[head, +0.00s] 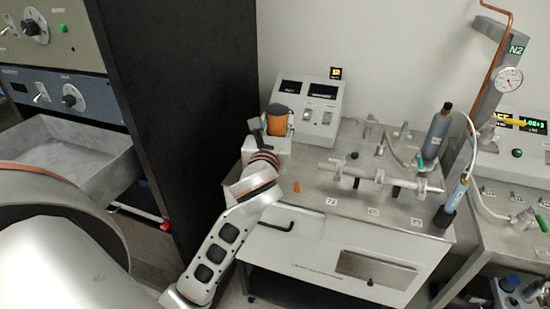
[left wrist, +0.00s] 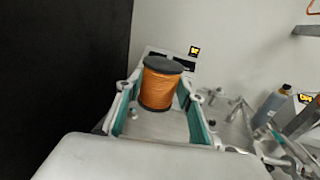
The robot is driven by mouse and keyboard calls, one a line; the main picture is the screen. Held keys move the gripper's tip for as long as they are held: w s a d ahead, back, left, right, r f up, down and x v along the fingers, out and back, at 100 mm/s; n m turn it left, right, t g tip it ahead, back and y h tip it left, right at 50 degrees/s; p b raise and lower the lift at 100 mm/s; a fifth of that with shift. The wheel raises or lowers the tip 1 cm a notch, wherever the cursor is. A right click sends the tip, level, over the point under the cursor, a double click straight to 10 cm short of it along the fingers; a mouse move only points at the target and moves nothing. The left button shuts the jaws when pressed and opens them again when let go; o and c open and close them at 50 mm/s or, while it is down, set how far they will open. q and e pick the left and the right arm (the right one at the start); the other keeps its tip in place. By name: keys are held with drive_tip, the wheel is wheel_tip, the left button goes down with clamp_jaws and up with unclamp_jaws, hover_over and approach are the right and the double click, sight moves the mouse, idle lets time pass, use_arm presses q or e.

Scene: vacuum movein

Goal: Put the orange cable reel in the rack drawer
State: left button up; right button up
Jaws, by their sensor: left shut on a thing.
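The orange cable reel (head: 277,125) has dark end flanges. It stands upright between the fingers of my left gripper (head: 277,133), in front of the small instrument box at the cart's back left. In the left wrist view the reel (left wrist: 160,88) sits between the teal-lined fingers of my left gripper (left wrist: 160,93), which is shut on it. The reel's far side is hidden. The rack drawer (head: 88,172) is a grey metal tray pulled out of the dark rack at the left. Its visible inside looks empty, and its near part is hidden by my arm. My right gripper is not in view.
The black rack side panel (head: 185,110) stands between the drawer and the reel. The grey cart top (head: 315,200) carries an instrument box (head: 308,105), glass tubing (head: 380,178) and a dark bottle (head: 436,135). A gauge (head: 508,79) stands at the right.

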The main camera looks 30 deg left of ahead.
use_arm(q)
drive_tip(key=shift+w+a+r, duration=0.15)
drive_tip(key=shift+r, duration=0.25)
drive_tip(key=shift+w+a+r, duration=0.15)
drive_tip(key=shift+r, duration=0.25)
drive_tip(key=shift+w+a+f, duration=0.1)
wheel_tip(320, 180, down, 14)
drive_tip(key=shift+f+b, duration=0.25)
drive_tip(key=shift+b, duration=0.85)
drive_tip(key=shift+f, duration=0.5)
wheel_tip(320, 180, down, 4)
drive_tip(key=shift+r+b, duration=0.25)
drive_tip(key=shift+b, duration=0.6)
drive_tip(key=shift+f, duration=0.3)
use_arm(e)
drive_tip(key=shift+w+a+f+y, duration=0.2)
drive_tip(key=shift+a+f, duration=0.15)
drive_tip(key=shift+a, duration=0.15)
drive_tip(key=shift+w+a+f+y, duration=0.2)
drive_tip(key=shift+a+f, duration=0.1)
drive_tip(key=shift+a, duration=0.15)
